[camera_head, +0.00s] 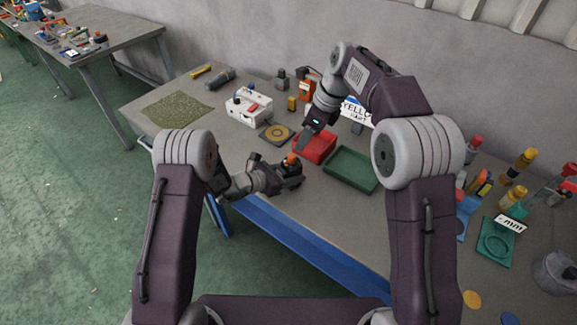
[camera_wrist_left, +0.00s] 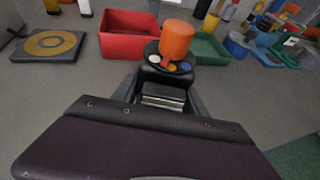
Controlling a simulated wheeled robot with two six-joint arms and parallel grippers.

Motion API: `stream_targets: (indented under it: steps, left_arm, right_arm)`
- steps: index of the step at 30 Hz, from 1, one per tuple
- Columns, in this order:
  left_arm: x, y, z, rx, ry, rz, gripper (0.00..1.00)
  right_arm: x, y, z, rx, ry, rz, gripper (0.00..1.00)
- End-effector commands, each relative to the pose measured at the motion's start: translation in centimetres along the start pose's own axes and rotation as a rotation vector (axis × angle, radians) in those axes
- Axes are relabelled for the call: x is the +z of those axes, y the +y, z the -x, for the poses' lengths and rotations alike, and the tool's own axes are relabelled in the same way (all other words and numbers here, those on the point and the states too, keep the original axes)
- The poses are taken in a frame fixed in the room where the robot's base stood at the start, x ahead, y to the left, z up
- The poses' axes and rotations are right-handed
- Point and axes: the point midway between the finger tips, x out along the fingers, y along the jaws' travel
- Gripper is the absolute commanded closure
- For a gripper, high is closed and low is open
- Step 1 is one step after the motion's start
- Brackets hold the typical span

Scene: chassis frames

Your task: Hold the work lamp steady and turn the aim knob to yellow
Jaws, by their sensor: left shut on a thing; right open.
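The work lamp, a small black unit (camera_wrist_left: 155,68) with an orange rounded top (camera_wrist_left: 177,40), sits between my left gripper's fingers in the left wrist view. Small coloured dots, including white, yellow and blue, ring the base of the orange top, with a red mark at its front. In the head view the orange top (camera_head: 291,159) shows at my left gripper (camera_head: 287,174), which is shut on the lamp near the table's front edge. My right gripper (camera_head: 304,137) is open and empty, above and beyond the lamp, beside the red tray. Which part is the aim knob is not certain.
A red tray (camera_head: 327,149) and a green tray (camera_head: 336,177) lie just beyond the lamp. A dark pad with a yellow ring (camera_head: 277,133) and a white box (camera_head: 258,102) stand further left. Bottles and containers crowd the right side. A sign (camera_head: 355,110) is partly hidden by my right arm.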

Motion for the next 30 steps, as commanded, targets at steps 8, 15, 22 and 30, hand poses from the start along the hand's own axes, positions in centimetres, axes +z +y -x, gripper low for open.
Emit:
stream_targets:
  steps: [8, 15, 22, 30]
  left_arm:
    - [0.0, 0.0, 0.0, 0.0, -0.001, -0.001, 1.0]
    - [0.1, 0.0, 0.0, 0.0, -0.001, -0.001, 1.0]
    - [0.1, 0.0, 0.0, 0.0, -0.001, 0.0, 1.0]
    - [0.0, 0.0, 0.0, 0.0, -0.001, 0.0, 1.0]
  right_arm:
    - [4.1, 8.9, -2.6, 0.312, -0.396, 0.576, 0.52]
    - [3.3, 8.3, -4.7, 0.22, -1.083, 0.501, 0.52]
    - [-6.2, 1.3, -8.6, -0.007, -1.23, -0.028, 0.52]
    - [-8.3, 0.2, -9.0, -0.036, -1.224, -0.078, 0.52]
